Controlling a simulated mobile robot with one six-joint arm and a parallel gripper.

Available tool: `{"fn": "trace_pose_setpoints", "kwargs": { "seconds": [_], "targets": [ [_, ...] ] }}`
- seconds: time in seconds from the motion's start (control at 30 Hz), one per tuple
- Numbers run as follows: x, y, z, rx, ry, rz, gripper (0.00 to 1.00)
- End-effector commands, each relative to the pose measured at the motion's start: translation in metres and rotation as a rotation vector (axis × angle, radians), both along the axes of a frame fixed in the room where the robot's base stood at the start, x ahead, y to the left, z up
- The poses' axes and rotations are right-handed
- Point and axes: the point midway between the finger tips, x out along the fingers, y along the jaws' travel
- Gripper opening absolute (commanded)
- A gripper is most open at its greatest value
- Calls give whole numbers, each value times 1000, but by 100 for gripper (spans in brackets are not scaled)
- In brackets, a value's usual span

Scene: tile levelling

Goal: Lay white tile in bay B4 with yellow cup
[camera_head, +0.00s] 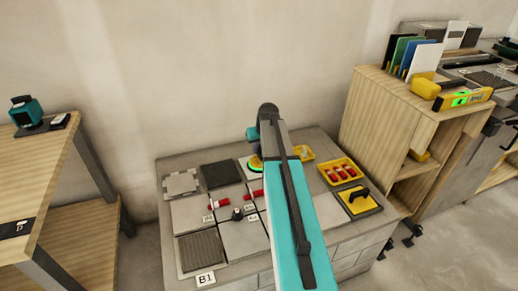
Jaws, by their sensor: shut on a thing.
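My gripper (255,147) is at the back of the low bench, mostly hidden behind my arm. Just below it is a yellow cup (255,163), with only its edge showing; the gripper looks shut on it. A white tile (244,166) shows in part under the cup. Whether the cup touches the tile, and whether the tile lies flat or is held up, I cannot tell. The bays are laid out on the grey bench (175,163); a B1 label (205,279) is at the front. The B4 label cannot be made out.
A dark tile (221,175), a ribbed tile (199,250) and red clips (223,204) lie left of my arm. Right of it are a yellow tray (324,177) of red pieces and a yellow-and-black tool (358,201). A wooden shelf (385,115) stands close on the right.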

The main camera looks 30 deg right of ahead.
Motion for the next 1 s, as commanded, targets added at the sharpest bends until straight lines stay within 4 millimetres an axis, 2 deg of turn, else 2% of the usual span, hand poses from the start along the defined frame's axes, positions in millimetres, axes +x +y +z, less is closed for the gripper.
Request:
{"fn": "trace_pose_setpoints", "kwargs": {
  "seconds": [0.03, 0.17, 0.47, 0.63, 0.77, 1.0],
  "targets": [
    [0, -1, 1, -2, -1, -2, 19],
    [0, -1, 1, -2, -1, -1, 39],
    [-1, 0, 0, -1, 1, 0, 39],
    [-3, 0, 6, -1, 0, 0, 39],
    [-7, 1, 18, -1, -2, 0, 39],
    [-21, 5, 51, -2, -2, -1, 39]
  ]
}}
